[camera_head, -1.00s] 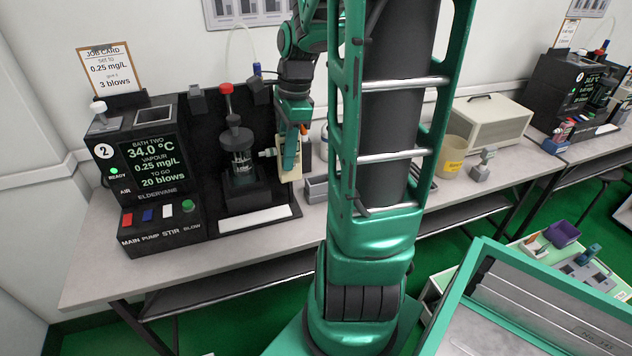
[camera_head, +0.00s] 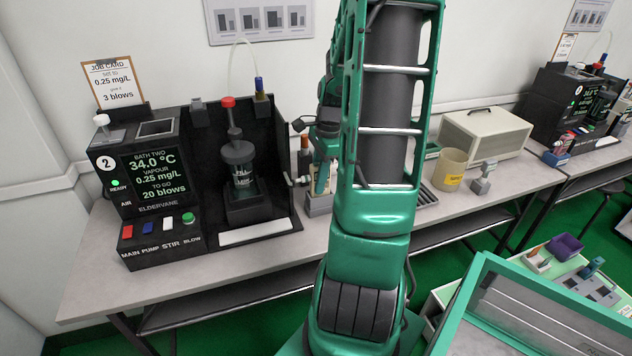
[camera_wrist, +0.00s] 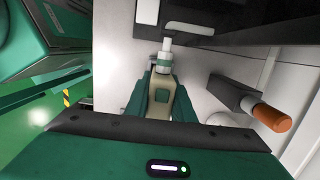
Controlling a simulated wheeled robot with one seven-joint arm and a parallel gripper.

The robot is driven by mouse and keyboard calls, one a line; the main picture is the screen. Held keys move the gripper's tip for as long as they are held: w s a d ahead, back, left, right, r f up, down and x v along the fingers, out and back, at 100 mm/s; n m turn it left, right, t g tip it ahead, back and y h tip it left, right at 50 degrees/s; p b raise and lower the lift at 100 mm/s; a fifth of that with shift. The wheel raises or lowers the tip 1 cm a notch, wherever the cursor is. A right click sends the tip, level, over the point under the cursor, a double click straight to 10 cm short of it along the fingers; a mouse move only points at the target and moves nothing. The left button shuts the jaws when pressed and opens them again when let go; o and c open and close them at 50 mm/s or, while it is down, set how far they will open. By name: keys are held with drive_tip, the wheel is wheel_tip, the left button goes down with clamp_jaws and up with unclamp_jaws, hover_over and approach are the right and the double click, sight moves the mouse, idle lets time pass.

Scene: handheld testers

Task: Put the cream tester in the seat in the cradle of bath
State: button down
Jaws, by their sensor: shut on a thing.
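My gripper (camera_head: 322,168) is shut on the cream tester (camera_wrist: 160,100), just right of the bath (camera_head: 152,182). In the wrist view the tester lies between the two green fingers (camera_wrist: 163,84), its pale nozzle pointing toward the dark bath housing. In the head view the tester (camera_head: 320,186) is mostly covered by the gripper, with its nozzle toward the left. A grey block (camera_head: 318,206), which looks like the cradle, shows directly below the tester. I cannot tell whether they touch, and its seat is hidden.
An orange-topped cylinder (camera_wrist: 271,117) in a dark holder is close to the right of the gripper in the wrist view. The glass vessel (camera_head: 242,174) stands in the bath. A cream tub (camera_head: 449,170) stands farther right. The bench front (camera_head: 180,285) is clear.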

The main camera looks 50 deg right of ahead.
drive_tip(key=shift+f, duration=0.3)
drive_tip(key=shift+f, duration=0.1)
drive_tip(key=c, duration=1.5)
unclamp_jaws()
